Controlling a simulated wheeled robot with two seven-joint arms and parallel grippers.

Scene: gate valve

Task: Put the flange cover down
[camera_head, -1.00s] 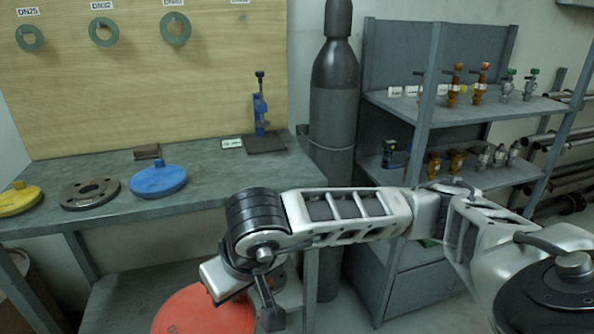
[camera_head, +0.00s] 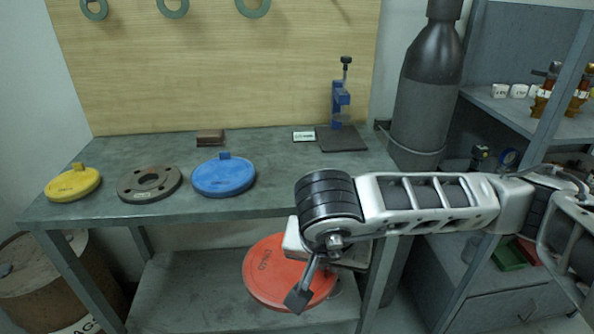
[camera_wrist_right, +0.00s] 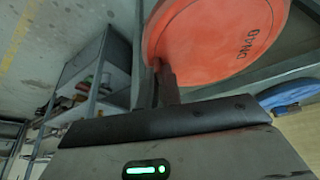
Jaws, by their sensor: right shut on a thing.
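The orange-red flange cover (camera_head: 268,268) is a round disc with lettering on its face. It is in my right gripper (camera_head: 298,296), in front of and below the bench's front edge in the head view, and my wrist partly hides it. In the right wrist view the cover (camera_wrist_right: 215,38) fills the upper right, its edge at the fingers of my right gripper (camera_wrist_right: 165,82). The exact contact is partly hidden. My left gripper is not in view.
The bench top (camera_head: 285,170) holds a yellow cover (camera_head: 73,185), a brown flange ring (camera_head: 149,184), a blue cover (camera_head: 223,178) and a blue clamp stand (camera_head: 341,105). Bare bench lies right of the blue cover. A gas cylinder (camera_head: 424,95) and shelving (camera_head: 520,45) stand at right.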

